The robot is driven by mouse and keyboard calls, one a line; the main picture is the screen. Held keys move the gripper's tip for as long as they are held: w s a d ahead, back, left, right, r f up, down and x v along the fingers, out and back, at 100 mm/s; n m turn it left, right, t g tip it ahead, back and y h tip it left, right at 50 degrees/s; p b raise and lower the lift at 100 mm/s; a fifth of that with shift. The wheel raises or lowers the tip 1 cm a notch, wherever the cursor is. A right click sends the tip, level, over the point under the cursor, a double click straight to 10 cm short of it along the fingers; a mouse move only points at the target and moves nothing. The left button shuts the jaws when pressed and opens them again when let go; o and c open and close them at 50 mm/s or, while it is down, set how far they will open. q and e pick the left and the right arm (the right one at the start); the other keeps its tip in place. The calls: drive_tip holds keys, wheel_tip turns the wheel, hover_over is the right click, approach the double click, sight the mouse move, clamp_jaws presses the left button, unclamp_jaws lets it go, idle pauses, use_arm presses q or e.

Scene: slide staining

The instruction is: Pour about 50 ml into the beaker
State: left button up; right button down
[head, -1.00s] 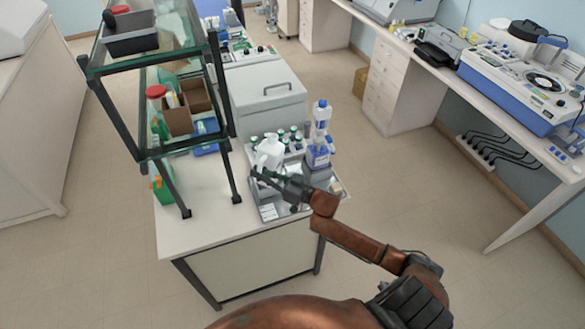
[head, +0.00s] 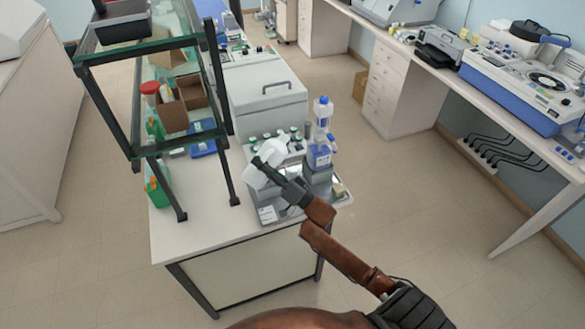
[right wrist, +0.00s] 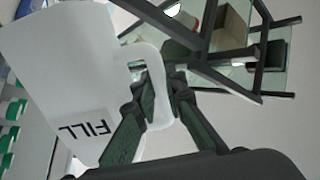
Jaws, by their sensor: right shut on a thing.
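My right gripper (head: 270,172) is shut on the handle of a white jug (head: 265,160) above the front of the bench. The jug is tilted in the head view. In the right wrist view the fingers (right wrist: 165,105) close around the handle, and the white jug (right wrist: 75,60) fills the left side with the word FILL on it. I cannot make out the beaker; the jug and gripper cover part of the tray area. No stream of liquid can be made out. My left gripper is in neither view.
A metal tray (head: 325,201) lies on the bench corner below my gripper. A blue and white bottle (head: 320,150) stands at its right back, near several green-capped bottles (head: 293,136). A dark-framed glass shelf (head: 135,150) stands to the left. The bench's front left (head: 190,240) is clear.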

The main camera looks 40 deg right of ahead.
drive_tip(key=shift+f+m+t+h+b, duration=0.1)
drive_tip(key=shift+m+t+h+b, duration=0.4)
drive_tip(key=shift+m, duration=0.5)
drive_tip(key=shift+f+m+t+h+b, duration=0.1)
drive_tip(key=shift+m+t+h+b, duration=0.35)
drive_tip(key=shift+m, duration=0.55)
drive_tip(key=f+m+h+b, duration=0.1)
drive_tip(key=f+m+t+h+b, duration=0.1)
drive_tip(key=m+b, duration=0.1)
drive_tip(key=shift+d+f, duration=0.2)
drive_tip(key=shift+d, duration=0.1)
drive_tip(key=shift+d+r+m+t+h+p, duration=0.15)
drive_tip(key=shift+d+r+m+h+p, duration=0.2)
drive_tip(key=shift+m+p, duration=0.25)
drive_tip(key=shift+d+r+m+t+h+p, duration=0.1)
drive_tip(key=shift+d+r+m+h+p, duration=0.15)
drive_tip(key=shift+r+m+p, duration=0.3)
drive_tip(key=shift+d+m+h, duration=0.3)
drive_tip(key=shift+m+h, duration=0.15)
drive_tip(key=shift+m, duration=0.2)
drive_tip(key=shift+d+f, duration=0.1)
drive_tip(key=shift+f, duration=0.6)
drive_tip(key=shift+w+m, duration=0.1)
drive_tip(key=shift+m, duration=0.3)
drive_tip(key=shift+s+h, duration=0.2)
drive_tip(key=shift+h, duration=0.3)
drive_tip(key=shift+f+m, duration=0.1)
drive_tip(key=shift+m, duration=0.2)
drive_tip(key=shift+f+m, duration=0.1)
drive_tip(key=shift+m, duration=0.2)
